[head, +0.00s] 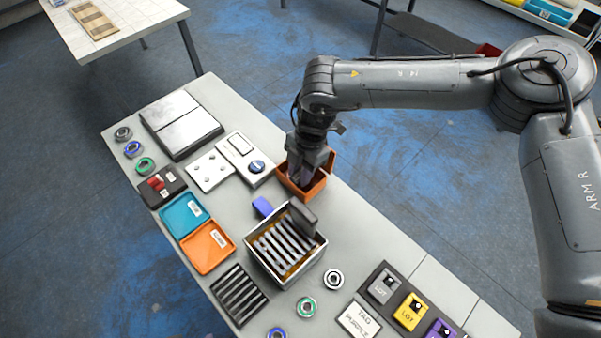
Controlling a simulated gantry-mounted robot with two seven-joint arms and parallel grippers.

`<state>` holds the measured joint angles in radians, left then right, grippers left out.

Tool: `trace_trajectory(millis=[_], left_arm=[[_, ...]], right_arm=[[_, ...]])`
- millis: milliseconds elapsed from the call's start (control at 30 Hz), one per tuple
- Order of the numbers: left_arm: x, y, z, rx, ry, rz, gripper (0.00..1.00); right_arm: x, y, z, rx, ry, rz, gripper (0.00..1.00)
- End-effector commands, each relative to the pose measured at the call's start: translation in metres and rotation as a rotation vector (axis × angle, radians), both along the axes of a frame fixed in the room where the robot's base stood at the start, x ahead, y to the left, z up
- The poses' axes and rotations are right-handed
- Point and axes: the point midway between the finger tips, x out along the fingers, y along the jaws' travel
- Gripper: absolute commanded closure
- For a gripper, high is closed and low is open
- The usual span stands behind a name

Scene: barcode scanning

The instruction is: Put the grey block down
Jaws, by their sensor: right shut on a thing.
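My right gripper (307,172) points down into the small orange-brown bin (317,187) near the table's far edge. It is shut on a greyish thing, taken as the grey block, which is mostly hidden by the fingers and the bin walls. I cannot tell whether the block touches the bin floor. My left gripper is not in view.
A metal box with dark slats (262,262) stands in front of the bin, with a dark upright piece (302,216) at its corner. A white device (244,157) lies left of the bin. Teal (184,215) and orange (207,246) trays lie near the front edge.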

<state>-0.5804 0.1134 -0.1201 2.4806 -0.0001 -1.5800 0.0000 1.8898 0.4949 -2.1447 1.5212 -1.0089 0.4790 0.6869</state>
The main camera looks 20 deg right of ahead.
Motion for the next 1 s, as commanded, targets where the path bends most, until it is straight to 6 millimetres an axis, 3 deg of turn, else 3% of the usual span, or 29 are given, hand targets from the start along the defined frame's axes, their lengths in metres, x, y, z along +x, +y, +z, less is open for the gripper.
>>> trace_trajectory(millis=[433, 467, 600, 1000], left_arm=[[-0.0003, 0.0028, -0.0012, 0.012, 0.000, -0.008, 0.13], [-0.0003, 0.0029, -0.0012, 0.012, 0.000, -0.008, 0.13], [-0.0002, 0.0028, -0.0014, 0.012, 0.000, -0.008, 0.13], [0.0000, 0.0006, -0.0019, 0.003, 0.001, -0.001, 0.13]], right_arm=[[0.0001, 0.0000, -0.0082, 0.000, -0.001, -0.001, 1.00], [0.0001, -0.0001, -0.0089, 0.000, -0.001, -0.001, 0.67], [0.0001, -0.0001, -0.0086, 0.000, -0.001, -0.001, 0.46], [0.0002, 0.0000, -0.0050, -0.001, -0.001, 0.000, 0.43]])
